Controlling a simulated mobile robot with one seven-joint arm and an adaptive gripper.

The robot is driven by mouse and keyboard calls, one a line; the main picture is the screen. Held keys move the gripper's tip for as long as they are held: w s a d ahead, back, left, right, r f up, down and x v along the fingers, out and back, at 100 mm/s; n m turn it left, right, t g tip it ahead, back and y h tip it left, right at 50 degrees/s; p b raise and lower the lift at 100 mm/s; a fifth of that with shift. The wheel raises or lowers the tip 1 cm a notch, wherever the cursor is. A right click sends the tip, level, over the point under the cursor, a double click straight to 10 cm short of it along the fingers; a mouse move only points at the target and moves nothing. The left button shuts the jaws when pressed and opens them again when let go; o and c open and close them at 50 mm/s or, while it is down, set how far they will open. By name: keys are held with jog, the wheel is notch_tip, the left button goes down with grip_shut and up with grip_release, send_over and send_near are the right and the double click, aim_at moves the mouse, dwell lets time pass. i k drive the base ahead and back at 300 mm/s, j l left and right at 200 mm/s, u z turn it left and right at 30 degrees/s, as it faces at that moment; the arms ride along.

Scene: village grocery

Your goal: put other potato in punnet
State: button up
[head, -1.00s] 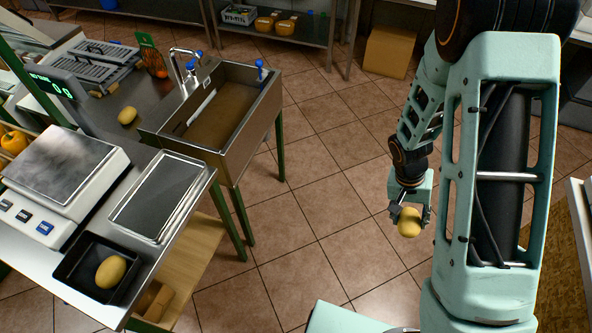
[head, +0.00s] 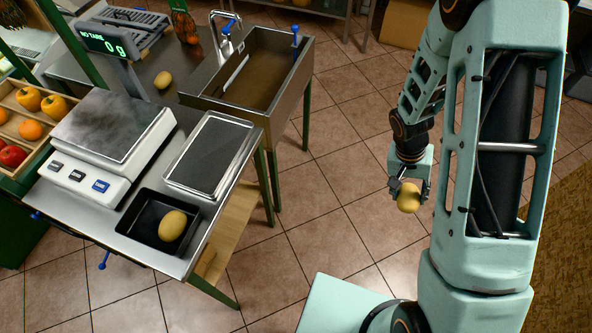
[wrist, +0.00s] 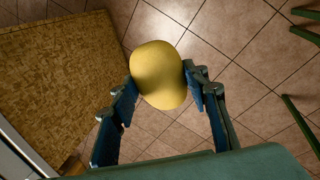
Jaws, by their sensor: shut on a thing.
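My gripper (head: 408,190) is shut on a yellow-brown potato (head: 409,198) and holds it over open floor, to the right of the counter. In the wrist view the held potato (wrist: 158,75) sits between the two fingers. A black punnet (head: 150,231) lies at the front of the steel counter, below the scale in the picture. Another potato (head: 172,226) lies inside it, in its right part, with bare floor of the punnet to its left. A third potato (head: 163,80) lies farther back on the steel surface left of the sink.
A white scale (head: 100,150) reading 0 g stands left of a dark flat tray (head: 210,152). A steel sink (head: 262,75) is behind. A produce crate (head: 14,108) with peppers and other produce is at the left. Tiled floor between counter and arm is clear.

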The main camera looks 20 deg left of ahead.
aim_at(154, 220)
jog(key=k+j, duration=0.3)
jog(key=j, duration=0.2)
jog(key=k+j, duration=0.3)
jog(key=j, duration=0.15)
jog(key=k+j, duration=0.3)
jog(key=j, duration=0.2)
jog(key=k+j, duration=0.3)
jog(key=j, duration=0.15)
jog(key=k+j, duration=0.3)
jog(key=j, duration=0.2)
jog(key=k+j, duration=0.3)
jog(key=j, duration=0.15)
